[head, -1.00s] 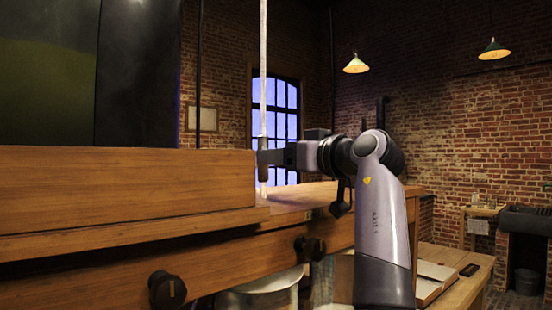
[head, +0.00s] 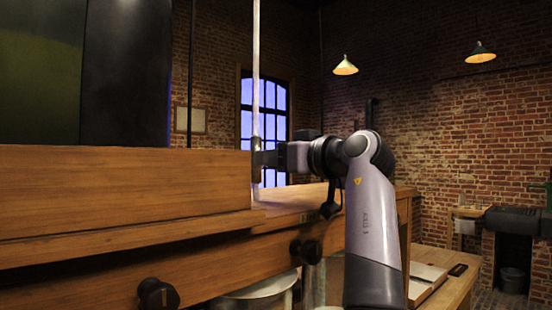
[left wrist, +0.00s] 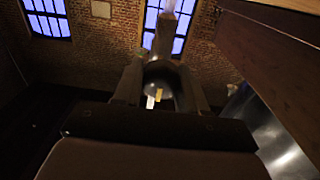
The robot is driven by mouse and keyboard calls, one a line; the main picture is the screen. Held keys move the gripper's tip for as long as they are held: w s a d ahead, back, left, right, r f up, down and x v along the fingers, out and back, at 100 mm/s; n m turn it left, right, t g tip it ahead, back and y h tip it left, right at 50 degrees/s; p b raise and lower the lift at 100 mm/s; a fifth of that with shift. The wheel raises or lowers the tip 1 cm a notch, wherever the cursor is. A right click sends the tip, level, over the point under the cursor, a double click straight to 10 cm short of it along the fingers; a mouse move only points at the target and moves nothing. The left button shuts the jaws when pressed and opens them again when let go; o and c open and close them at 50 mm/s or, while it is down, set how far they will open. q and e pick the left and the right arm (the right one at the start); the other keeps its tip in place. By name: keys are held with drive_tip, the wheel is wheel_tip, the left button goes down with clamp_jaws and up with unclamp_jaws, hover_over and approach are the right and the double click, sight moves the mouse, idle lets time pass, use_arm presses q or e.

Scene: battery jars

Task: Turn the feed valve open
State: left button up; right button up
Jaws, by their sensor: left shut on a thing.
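A pale, thin vertical tube (head: 257,75) comes down from above, past the end of the wooden case at left of centre in the head view. My left gripper (head: 257,160) is shut on a small part at the lower end of this tube, which I take to be the feed valve. In the left wrist view, a rounded grey piece (left wrist: 160,72) shows between the two dark fingers of the gripper (left wrist: 160,90), with the pale tube above it. The fingers hide most of the held part, so its turn angle cannot be told. My right gripper is in neither view.
The wooden case (head: 120,190) fills the left, close beside my gripper, with a large dark box (head: 128,75) on top. Dark knobs (head: 158,294) stick out below. A metal vessel (head: 262,293) stands underneath. An open book (head: 425,274) lies on a lower bench.

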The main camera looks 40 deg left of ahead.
use_arm(q)
drive_tip(key=shift+n, duration=0.3)
drive_tip(key=n, duration=0.2)
drive_tip(key=shift+s+r+n+p, duration=0.1)
drive_tip(key=shift+n+p, duration=0.3)
drive_tip(key=n, duration=0.4)
drive_tip(key=shift+n, duration=0.3)
drive_tip(key=n, duration=0.5)
drive_tip(key=shift+s+b, duration=0.1)
drive_tip(key=shift+b, duration=0.2)
drive_tip(key=shift+f+n, duration=0.2)
drive_tip(key=shift+n, duration=2.3)
drive_tip(key=shift+a+b, duration=0.1)
drive_tip(key=shift+b, duration=0.2)
drive_tip(key=o, duration=1)
drive_tip(key=shift+f, duration=0.1)
